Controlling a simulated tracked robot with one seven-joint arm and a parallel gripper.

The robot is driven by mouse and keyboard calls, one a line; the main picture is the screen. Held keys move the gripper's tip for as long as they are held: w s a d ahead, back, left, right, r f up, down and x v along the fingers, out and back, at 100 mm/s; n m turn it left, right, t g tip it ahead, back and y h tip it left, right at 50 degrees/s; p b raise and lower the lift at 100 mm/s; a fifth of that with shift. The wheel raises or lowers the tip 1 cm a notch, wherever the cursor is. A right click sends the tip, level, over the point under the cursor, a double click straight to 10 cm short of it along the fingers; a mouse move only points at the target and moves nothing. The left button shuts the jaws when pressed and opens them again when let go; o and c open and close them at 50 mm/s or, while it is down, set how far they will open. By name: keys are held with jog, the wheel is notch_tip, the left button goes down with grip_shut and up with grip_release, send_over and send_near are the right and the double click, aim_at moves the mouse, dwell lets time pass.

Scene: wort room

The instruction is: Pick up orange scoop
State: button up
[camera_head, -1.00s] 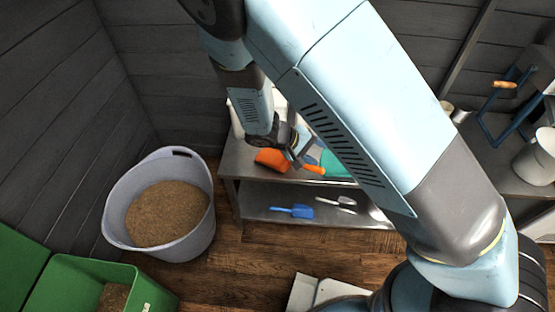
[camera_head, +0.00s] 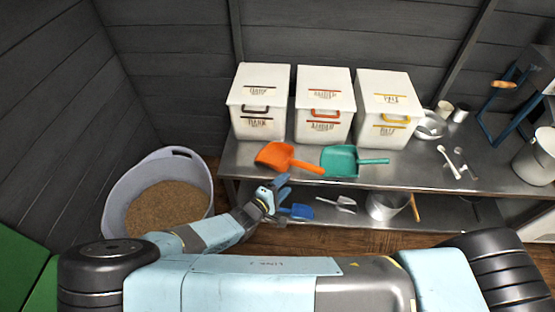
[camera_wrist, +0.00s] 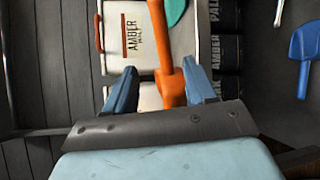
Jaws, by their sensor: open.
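The orange scoop (camera_head: 273,154) lies on the metal table, left of the teal scoop (camera_head: 340,160), its handle pointing right. My gripper (camera_head: 283,186) is open and empty, at the table's front edge just below the scoop in the head view. In the wrist view, the orange scoop (camera_wrist: 172,88) shows between the two spread fingers of my gripper (camera_wrist: 160,82), with its handle running up the picture. The fingers stand apart from it on both sides, and the depth gap is hard to judge. Part of the scoop is hidden behind the gripper there.
Three white lidded bins (camera_head: 258,104) stand at the back of the table (camera_head: 440,178). A blue scoop (camera_head: 300,211) and a metal scoop (camera_head: 340,204) lie on the lower shelf. A grain tub (camera_head: 200,165) stands at the left. Cups and utensils are at the right.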

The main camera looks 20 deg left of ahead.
aim_at(304, 168)
jog(key=x, duration=0.8)
jog(key=shift+w, duration=0.2)
jog(key=shift+x, duration=2.6)
jog(key=shift+f, duration=0.2)
grip_shut()
